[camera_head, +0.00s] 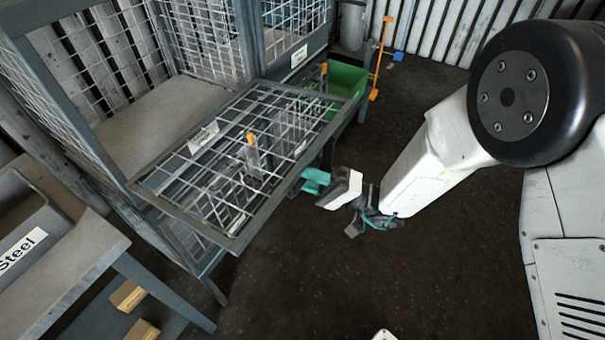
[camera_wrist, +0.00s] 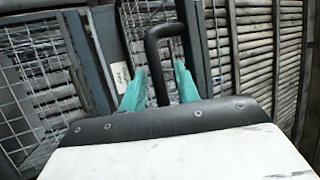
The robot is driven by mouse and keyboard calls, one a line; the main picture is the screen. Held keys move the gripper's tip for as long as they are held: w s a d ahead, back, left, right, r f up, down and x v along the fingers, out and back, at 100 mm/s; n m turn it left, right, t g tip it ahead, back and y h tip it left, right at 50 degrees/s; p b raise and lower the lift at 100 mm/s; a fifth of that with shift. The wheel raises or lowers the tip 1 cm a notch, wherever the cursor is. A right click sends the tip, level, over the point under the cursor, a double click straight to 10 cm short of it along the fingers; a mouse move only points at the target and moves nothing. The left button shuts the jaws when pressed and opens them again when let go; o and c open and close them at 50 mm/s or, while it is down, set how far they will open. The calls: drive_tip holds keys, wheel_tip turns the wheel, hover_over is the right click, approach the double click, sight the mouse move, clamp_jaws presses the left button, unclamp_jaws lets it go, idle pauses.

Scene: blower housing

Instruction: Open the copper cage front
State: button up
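A mesh cage front (camera_head: 237,238) in a grey frame is folded down and lies about level before the open left cage (camera_head: 150,120). Its label (camera_head: 203,137) is too small to read, so I cannot tell whether it is the copper one. My gripper (camera_head: 313,181), with teal fingers, is beside the panel's right edge, low over the floor. In the wrist view the teal fingertips (camera_wrist: 158,86) are apart, with a black U-shaped handle (camera_wrist: 152,50) between them. I see gaps beside the handle; contact is unclear. Mesh panels (camera_wrist: 45,75) show behind.
A second cage to the right has a small label (camera_head: 299,56). A green bin (camera_head: 345,80) stands beyond the panel. A grey table with a tray marked Steel (camera_head: 22,248) is at left. An orange stand (camera_head: 379,60) is at the back. The dark floor (camera_head: 330,280) in front is clear.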

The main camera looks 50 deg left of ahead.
drive_tip(key=shift+w+d, duration=0.1)
drive_tip(key=shift+w, duration=0.1)
drive_tip(key=v, duration=0.7)
drive_tip(key=shift+w+d+f, duration=0.15)
drive_tip(key=shift+d+f, duration=0.05)
drive_tip(key=shift+d, duration=0.05)
